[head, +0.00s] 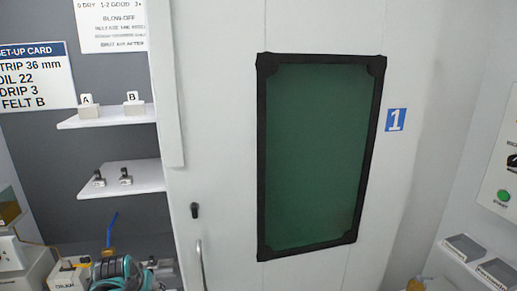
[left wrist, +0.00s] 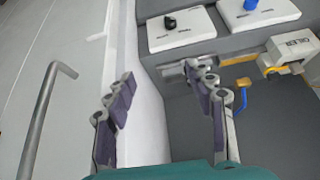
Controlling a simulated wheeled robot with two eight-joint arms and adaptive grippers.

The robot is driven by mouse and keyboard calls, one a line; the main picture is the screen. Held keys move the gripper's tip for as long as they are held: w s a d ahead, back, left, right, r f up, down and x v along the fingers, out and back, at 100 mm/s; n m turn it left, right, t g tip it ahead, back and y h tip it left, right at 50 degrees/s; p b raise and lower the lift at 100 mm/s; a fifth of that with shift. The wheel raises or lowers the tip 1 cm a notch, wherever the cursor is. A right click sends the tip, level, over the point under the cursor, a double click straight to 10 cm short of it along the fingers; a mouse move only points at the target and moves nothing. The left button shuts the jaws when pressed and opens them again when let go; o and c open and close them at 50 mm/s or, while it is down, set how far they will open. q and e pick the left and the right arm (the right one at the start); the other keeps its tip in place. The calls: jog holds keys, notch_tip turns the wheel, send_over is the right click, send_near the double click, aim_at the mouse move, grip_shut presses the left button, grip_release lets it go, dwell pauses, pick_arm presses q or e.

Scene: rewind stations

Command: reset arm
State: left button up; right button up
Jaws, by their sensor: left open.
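My left gripper (left wrist: 160,72) is open in the left wrist view, with its two grey-and-purple fingers spread and nothing between them. In the head view, a teal part of my left arm (head: 115,268) shows at the bottom left, in front of the grey station and left of the door handle (head: 201,264). The handle is a bent grey bar, which also shows at the left of the left wrist view (left wrist: 43,115), apart from the fingers. My right gripper is not in view.
A white door with a dark green window (head: 315,155) stands shut-looking at centre. Two shelves (head: 108,118) (head: 122,180) hold small blocks and clips at left. A white labelled box (left wrist: 290,50) and plates with knobs (left wrist: 180,30) lie beyond my fingers. A control panel (head: 503,165) is at right.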

pick_arm(q)
jog(key=s+d+m, duration=0.1)
jog(key=s+d, duration=0.6)
jog(key=s, duration=0.2)
jog(key=s+d+f+m+t+h, duration=0.1)
jog(key=s+d, duration=0.5)
jog(key=s, duration=0.3)
jog(key=shift+d+f, duration=0.3)
jog(key=shift+d, duration=0.1)
